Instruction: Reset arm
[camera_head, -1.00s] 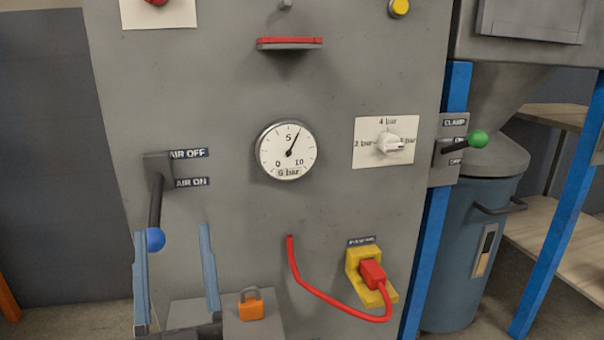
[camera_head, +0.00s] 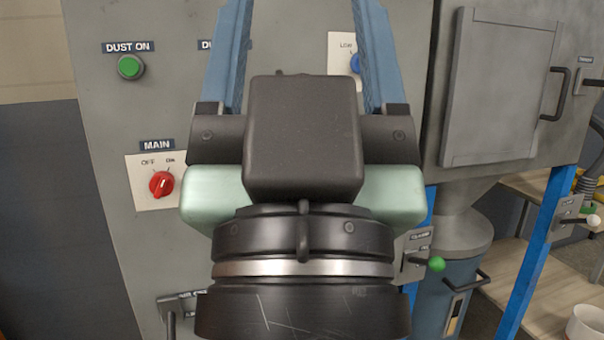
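My gripper (camera_head: 306,20) fills the middle of the head view, pointing up the picture in front of the grey control panel (camera_head: 100,110). Its two blue fingers stand wide apart, and their tips are cut off by the top edge. Nothing shows between them but the panel. The dark gripper body and my wrist hide the panel's middle, where the gauge and the red plug were seen earlier. I cannot tell the exact gap between gripper and panel.
A green DUST ON button (camera_head: 131,67) and a red MAIN switch (camera_head: 162,184) are left of my gripper. A blue knob (camera_head: 356,64) is partly hidden by the right finger. A green-tipped clamp lever (camera_head: 436,264) and a grey cabinet (camera_head: 505,85) are at right. A white cup (camera_head: 584,326) stands lower right.

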